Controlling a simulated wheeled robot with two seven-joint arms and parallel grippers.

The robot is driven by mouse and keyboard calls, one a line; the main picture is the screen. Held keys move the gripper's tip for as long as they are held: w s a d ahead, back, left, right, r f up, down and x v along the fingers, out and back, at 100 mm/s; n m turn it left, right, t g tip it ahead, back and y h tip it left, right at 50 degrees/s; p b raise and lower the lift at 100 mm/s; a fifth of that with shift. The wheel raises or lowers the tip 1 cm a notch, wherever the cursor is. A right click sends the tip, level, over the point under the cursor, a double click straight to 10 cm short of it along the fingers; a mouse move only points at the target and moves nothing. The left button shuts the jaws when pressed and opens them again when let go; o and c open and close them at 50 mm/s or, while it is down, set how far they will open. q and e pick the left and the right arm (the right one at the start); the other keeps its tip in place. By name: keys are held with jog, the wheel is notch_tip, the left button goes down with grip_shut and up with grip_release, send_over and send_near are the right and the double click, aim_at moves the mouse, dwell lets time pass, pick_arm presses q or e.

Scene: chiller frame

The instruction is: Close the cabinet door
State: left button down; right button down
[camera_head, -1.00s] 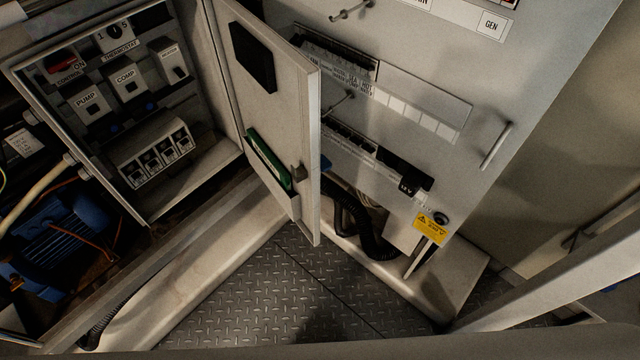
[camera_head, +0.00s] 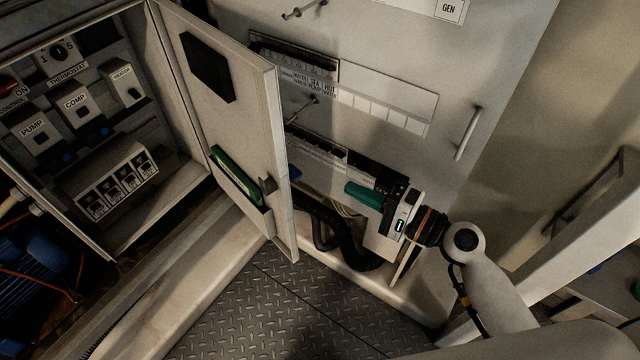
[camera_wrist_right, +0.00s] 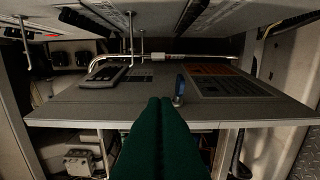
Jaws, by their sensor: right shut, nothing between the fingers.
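The cabinet door (camera_head: 235,120) stands open, swung out to the right from the grey cabinet (camera_head: 185,135), whose inside is exposed. Its inner face carries a black box, a green item in a pocket and a small latch. My right gripper (camera_head: 350,188), with green fingers, is to the right of the door's free edge, on its outer side, apart from it. Its fingers are shut and empty. In the right wrist view the fingers (camera_wrist_right: 161,102) point at a grey panel, apparently the door's outer face (camera_wrist_right: 85,110), with a small blue part (camera_wrist_right: 179,90). My left gripper is out of view.
A tall grey wall panel (camera_head: 400,50) with switches and a handle (camera_head: 467,133) stands behind the right gripper. A black corrugated hose (camera_head: 335,240) runs below it. The diamond-plate floor (camera_head: 290,310) in front is clear. A pale post (camera_head: 575,235) is at the right.

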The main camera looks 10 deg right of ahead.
jog(key=w+a+p, duration=0.4)
jog(key=a, duration=0.6)
jog(key=shift+w+a, duration=0.2)
jog(key=shift+w, duration=0.1)
